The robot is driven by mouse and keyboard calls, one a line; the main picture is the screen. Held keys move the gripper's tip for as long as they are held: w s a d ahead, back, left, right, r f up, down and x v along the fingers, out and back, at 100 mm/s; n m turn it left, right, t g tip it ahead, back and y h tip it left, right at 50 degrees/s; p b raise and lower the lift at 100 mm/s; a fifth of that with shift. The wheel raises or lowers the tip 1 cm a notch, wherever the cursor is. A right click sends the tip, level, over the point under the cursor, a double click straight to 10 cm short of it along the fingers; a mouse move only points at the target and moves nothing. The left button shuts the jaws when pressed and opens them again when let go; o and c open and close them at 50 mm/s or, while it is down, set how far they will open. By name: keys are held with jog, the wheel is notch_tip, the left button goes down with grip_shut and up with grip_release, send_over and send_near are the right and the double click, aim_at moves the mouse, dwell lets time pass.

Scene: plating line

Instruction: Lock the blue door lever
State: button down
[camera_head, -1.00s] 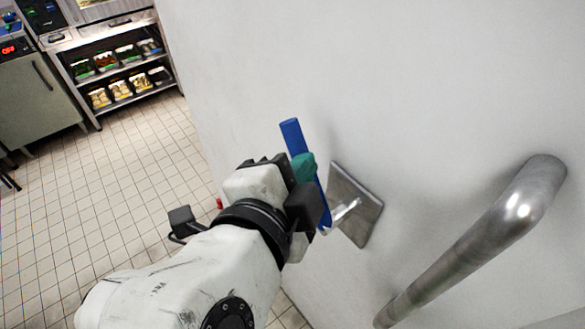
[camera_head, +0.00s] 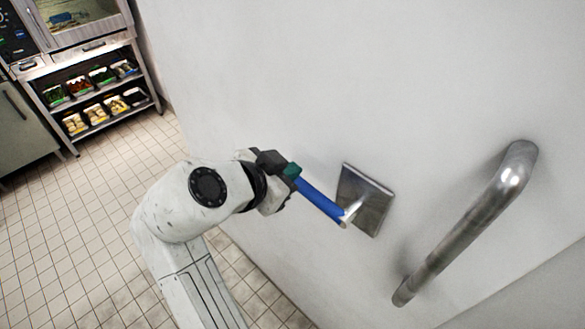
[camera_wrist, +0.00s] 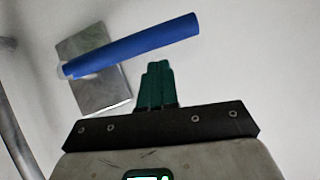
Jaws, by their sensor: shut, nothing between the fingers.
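The blue door lever (camera_head: 320,199) is a round blue bar on a square metal plate (camera_head: 375,208) fixed to the white door. In the head view it slants from the plate up and left to my gripper (camera_head: 292,171), which hides its free end. In the wrist view the lever (camera_wrist: 135,45) crosses above my teal fingertips (camera_wrist: 157,66), its free end to the upper right. My fingers are shut with nothing between them. The tips are right by the lever's side; I cannot tell whether they touch it.
A thick metal pull handle (camera_head: 470,225) stands out from the door to the right of the lever. A shelf rack (camera_head: 110,85) with several food containers is at the far left. The tiled floor (camera_head: 75,205) between is clear.

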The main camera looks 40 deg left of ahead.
jog(key=f+b, duration=0.1)
jog(key=a+f, duration=0.1)
jog(key=shift+f+b, duration=0.35)
jog(key=shift+b, duration=0.05)
